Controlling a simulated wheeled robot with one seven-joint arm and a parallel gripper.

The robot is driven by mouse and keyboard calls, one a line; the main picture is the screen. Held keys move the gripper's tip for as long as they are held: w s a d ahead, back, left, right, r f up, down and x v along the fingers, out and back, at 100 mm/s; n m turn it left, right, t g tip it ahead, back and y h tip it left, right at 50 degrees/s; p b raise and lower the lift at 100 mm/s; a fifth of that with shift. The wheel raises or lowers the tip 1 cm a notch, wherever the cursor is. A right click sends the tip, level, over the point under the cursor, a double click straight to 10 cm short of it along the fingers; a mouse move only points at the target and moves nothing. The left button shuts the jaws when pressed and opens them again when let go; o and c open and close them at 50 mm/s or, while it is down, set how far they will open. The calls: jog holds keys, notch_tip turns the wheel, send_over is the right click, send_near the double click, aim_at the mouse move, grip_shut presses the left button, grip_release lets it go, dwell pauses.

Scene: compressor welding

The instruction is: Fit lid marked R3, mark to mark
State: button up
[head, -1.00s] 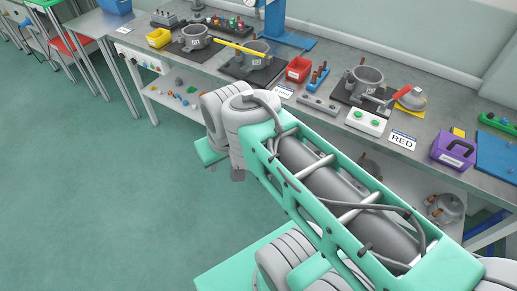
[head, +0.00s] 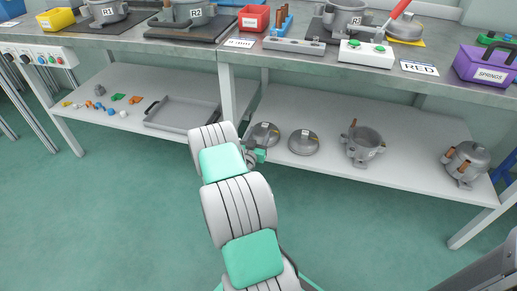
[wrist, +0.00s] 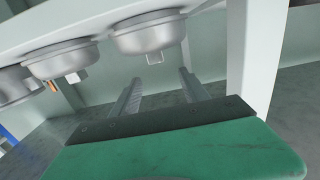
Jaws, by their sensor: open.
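Two grey lids lie on the lower shelf: a left lid (head: 265,135) and a right lid (head: 303,142). Each has a small pale label too small to read, so I cannot tell which is R3. A grey pot (head: 343,18), its label apparently R3, stands on the bench top. My gripper (head: 262,153) is at the shelf's front edge by the left lid, partly hidden by my arm. In the wrist view my gripper (wrist: 159,74) is open and empty, with a lid (wrist: 150,36) beyond the fingertips and another lid (wrist: 62,60) to the left.
A grey tray (head: 183,116) lies left of a table leg (head: 228,92). The bench top overhangs the shelf.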

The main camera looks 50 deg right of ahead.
aim_at(264, 128)
jog(key=shift+w+d+f, duration=0.15)
jog(key=shift+d+f, duration=0.1)
jog(key=shift+f, duration=0.6)
jog(key=x, duration=0.3)
jog(key=b+x, duration=0.1)
jog(key=x, duration=0.3)
jog(key=shift+d, duration=0.3)
grip_shut()
